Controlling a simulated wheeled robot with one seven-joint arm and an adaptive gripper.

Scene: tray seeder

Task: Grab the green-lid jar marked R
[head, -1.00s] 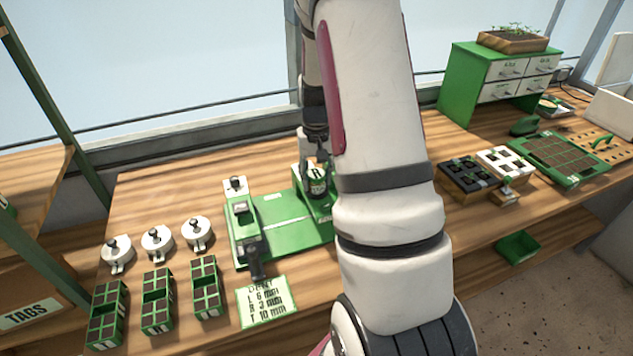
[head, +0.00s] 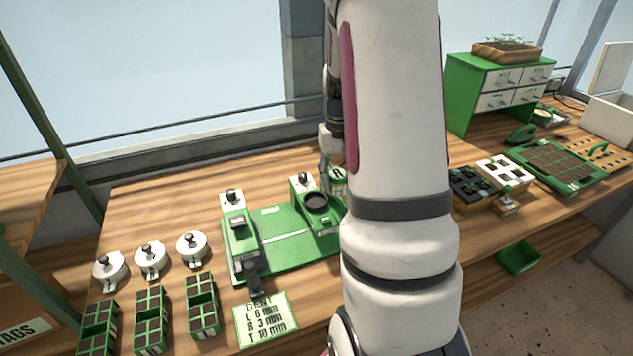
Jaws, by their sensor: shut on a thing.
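The jar marked R (head: 338,174) shows in the head view just left of my arm, with a pale label patch and green on it. My arm hides part of it. My gripper (head: 328,172) is at the jar's left side and is shut on it. The jar is behind and to the right of the dark round cup (head: 316,201) on the green seeder (head: 282,240). I cannot tell how high the jar is above the bench.
White round lidded pieces (head: 150,259) and green cell trays (head: 151,318) are at the left. A card with depths (head: 265,318) lies in front of the seeder. Dark and white cell trays (head: 503,171) and a green drawer cabinet (head: 465,95) are at the right.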

